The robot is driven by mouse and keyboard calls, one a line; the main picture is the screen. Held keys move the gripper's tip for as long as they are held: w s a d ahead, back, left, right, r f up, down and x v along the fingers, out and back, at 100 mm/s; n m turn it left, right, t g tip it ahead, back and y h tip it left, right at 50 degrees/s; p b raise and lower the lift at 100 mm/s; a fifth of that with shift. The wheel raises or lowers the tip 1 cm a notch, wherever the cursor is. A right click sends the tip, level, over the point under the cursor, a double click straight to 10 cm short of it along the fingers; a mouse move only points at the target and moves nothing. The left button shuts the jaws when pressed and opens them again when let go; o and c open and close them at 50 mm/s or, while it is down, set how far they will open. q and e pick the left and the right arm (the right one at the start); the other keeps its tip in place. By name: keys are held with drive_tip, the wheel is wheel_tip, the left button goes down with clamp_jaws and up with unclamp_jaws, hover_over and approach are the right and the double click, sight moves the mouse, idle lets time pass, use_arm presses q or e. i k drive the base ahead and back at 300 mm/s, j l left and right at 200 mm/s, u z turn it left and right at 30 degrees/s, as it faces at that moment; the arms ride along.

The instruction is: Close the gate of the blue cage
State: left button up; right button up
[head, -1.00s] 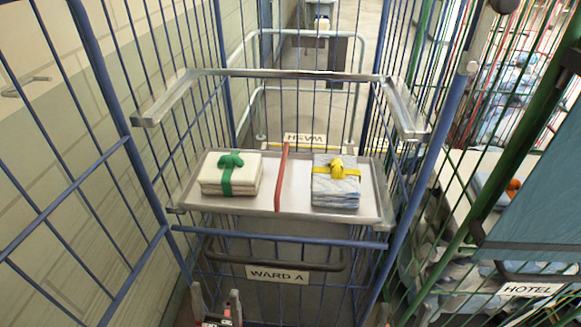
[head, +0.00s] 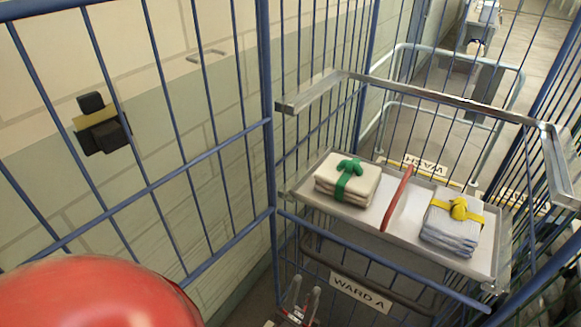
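The blue cage has a front lower rail (head: 385,258) with a WARD A sign (head: 361,293) below it. Its gate (head: 140,192) appears to be the blue barred panel on the left, standing open along the wall and meeting the cage at a blue post (head: 267,110). My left gripper (head: 303,302) is low in front of the cage, left of the sign, with two grey fingers apart and nothing visible between them. It is away from the gate's outer end, which runs out of the picture. My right gripper is out of view.
A metal tray (head: 394,240) in the cage holds cream cloths with a green tie (head: 347,180) and pale blue cloths with a yellow tie (head: 452,222), split by a red divider (head: 397,198). A black-and-tan fitting (head: 103,124) shows at the gate bars; its mounting is unclear.

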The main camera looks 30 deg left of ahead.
sight(108, 136)
drive_tip(key=k+l, duration=0.25)
drive_tip(key=k+l+u, duration=0.1)
drive_tip(key=k+l, duration=0.15)
drive_tip(key=k, duration=0.25)
drive_tip(key=i+j+u, duration=0.1)
drive_tip(key=u, duration=1.6)
drive_tip(key=i+l, duration=0.1)
drive_tip(key=i, duration=0.3)
drive_tip(key=j+u, duration=0.05)
